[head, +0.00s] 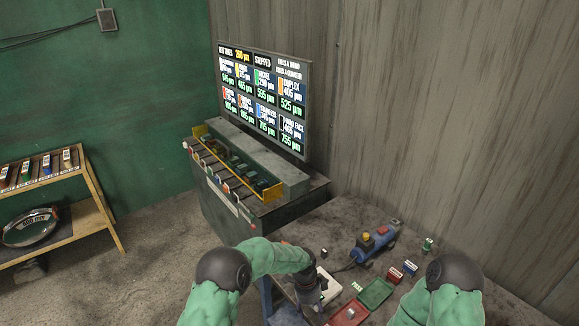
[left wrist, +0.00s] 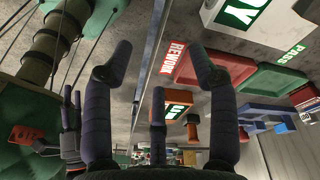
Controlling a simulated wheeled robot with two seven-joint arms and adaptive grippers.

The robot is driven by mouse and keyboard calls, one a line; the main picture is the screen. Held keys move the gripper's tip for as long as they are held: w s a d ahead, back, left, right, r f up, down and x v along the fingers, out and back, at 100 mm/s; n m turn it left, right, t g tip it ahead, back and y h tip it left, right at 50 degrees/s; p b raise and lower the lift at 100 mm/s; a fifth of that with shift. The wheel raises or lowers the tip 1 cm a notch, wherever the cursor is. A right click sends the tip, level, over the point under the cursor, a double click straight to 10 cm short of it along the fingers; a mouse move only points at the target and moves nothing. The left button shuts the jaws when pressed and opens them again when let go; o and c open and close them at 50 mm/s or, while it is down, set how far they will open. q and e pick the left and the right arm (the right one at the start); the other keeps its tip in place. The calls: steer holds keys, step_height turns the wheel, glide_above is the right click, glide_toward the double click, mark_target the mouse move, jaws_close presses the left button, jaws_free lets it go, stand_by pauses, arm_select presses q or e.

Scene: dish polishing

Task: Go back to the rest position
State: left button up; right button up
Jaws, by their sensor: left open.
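My left gripper (head: 310,290) hangs over the near left part of the workbench in the head view, beside a white block (head: 331,284). In the left wrist view its fingers (left wrist: 160,62) are spread wide with nothing between them. A red REWORK tray (left wrist: 208,66) and a green PASS tray (left wrist: 268,84) lie beyond the right finger. My right arm (head: 455,285) enters at the lower right of the head view; its gripper is out of that picture. Dark finger-like parts (left wrist: 70,115) show at left in the left wrist view; I cannot tell their state.
A wooden shelf (head: 88,215) stands far left. Floor shows between shelf and bench.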

arm_select(q)
steer(key=s+a+f+n+h+b, duration=0.1)
steer(key=s+a+f+n+b, duration=0.35)
steer(key=f, duration=0.35)
steer(key=s+a+f+n+h+b, duration=0.1)
steer(key=s+a+f+n+b, duration=0.3)
steer(key=f, duration=0.4)
steer(key=s+a+f+n+b, duration=0.4)
steer(key=s+n, duration=0.3)
steer(key=s, duration=0.2)
steer(key=s+a+f+n+t+b, duration=0.1)
steer(key=s+a+f+n+b, duration=0.2)
steer(key=s+n, duration=0.4)
step_height(320, 180, down, 2)
steer(key=shift+s+a+f+t+b, duration=0.2)
steer(key=shift+s+a+t+b, duration=0.15)
steer(key=shift+s+a, duration=0.75)
